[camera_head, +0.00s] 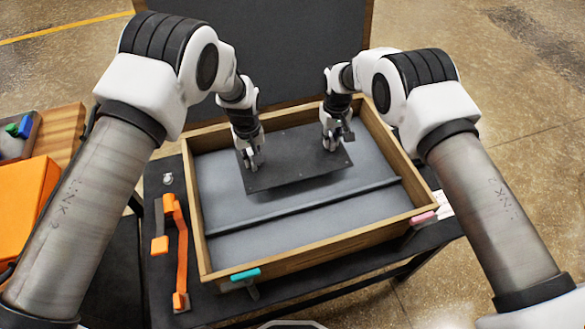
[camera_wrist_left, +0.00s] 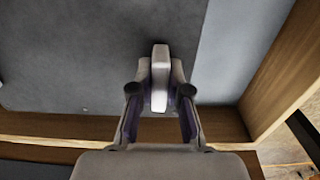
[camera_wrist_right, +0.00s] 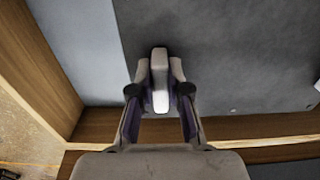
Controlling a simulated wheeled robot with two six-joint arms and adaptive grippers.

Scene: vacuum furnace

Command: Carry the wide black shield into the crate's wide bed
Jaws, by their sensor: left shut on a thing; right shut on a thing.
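The wide black shield (camera_head: 292,172) is a flat dark plate inside the crate's wide bed (camera_head: 215,188), the larger grey-lined part behind the divider bar (camera_head: 310,205). I cannot tell whether it rests on the floor or hangs just above it. My left gripper (camera_head: 252,162) is shut on a pale grip at the shield's left end. My right gripper (camera_head: 334,143) is shut on one at the right end. The pale grips show between the fingers in the left wrist view (camera_wrist_left: 160,70) and right wrist view (camera_wrist_right: 159,70). The fingers hide parts of the grips.
The crate's wooden wall (camera_head: 325,248) surrounds both beds; the front narrow bed is empty. Its dark lid (camera_head: 255,60) stands open behind. A teal tab (camera_head: 245,274) and pink tab (camera_head: 422,218) sit on the front. An orange strap (camera_head: 181,250) lies left of the crate.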

